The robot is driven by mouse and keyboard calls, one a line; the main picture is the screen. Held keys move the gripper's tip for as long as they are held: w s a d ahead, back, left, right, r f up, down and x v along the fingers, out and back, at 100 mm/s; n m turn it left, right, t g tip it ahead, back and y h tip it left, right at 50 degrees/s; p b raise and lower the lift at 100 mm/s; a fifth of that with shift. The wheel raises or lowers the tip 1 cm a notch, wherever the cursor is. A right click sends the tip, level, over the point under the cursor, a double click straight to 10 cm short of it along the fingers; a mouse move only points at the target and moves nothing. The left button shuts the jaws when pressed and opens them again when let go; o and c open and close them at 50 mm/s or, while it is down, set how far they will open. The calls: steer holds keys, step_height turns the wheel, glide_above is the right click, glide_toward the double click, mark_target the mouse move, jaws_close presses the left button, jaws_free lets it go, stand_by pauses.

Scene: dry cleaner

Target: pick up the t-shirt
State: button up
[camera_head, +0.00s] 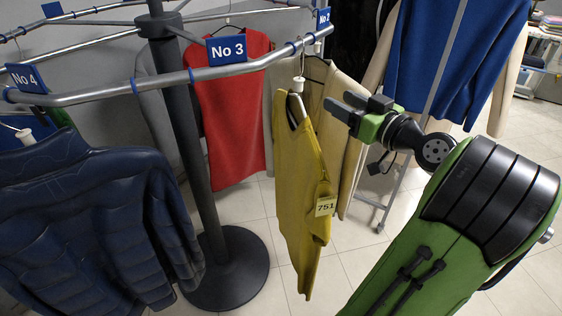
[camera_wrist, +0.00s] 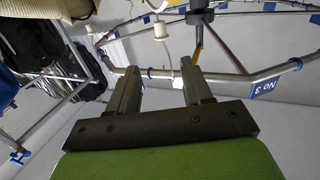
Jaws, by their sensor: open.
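A mustard-yellow t-shirt (camera_head: 302,190) with a paper tag reading 751 hangs from the round rail on a hanger (camera_head: 298,84). My gripper (camera_head: 341,104) is just to the right of the shirt's shoulder and the hanger in the head view. Its two fingers are apart, with nothing between them. In the wrist view, my gripper (camera_wrist: 160,70) points toward a white hanger part and a thin yellow strip (camera_wrist: 197,45), probably the shirt's edge, near the right finger. Most of the shirt is hidden in the wrist view.
The rail (camera_head: 180,80) on a dark post carries blue number signs, including No 3 (camera_head: 227,50). A navy padded jacket (camera_head: 85,215) hangs at left. A red garment (camera_head: 232,110) and a beige garment (camera_head: 345,130) hang behind the shirt. A blue jacket (camera_head: 450,55) hangs at upper right.

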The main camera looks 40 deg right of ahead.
mark_target(302, 83)
steer(key=w+p, duration=0.4)
steer(key=w, duration=1)
steer(key=shift+d, duration=0.1)
steer(key=shift+w+d+f, duration=0.1)
steer(key=shift+w+f, duration=0.05)
steer(key=shift+w, duration=0.2)
steer(key=shift+s, duration=0.2)
steer(key=shift+c, duration=1)
jaws_close()
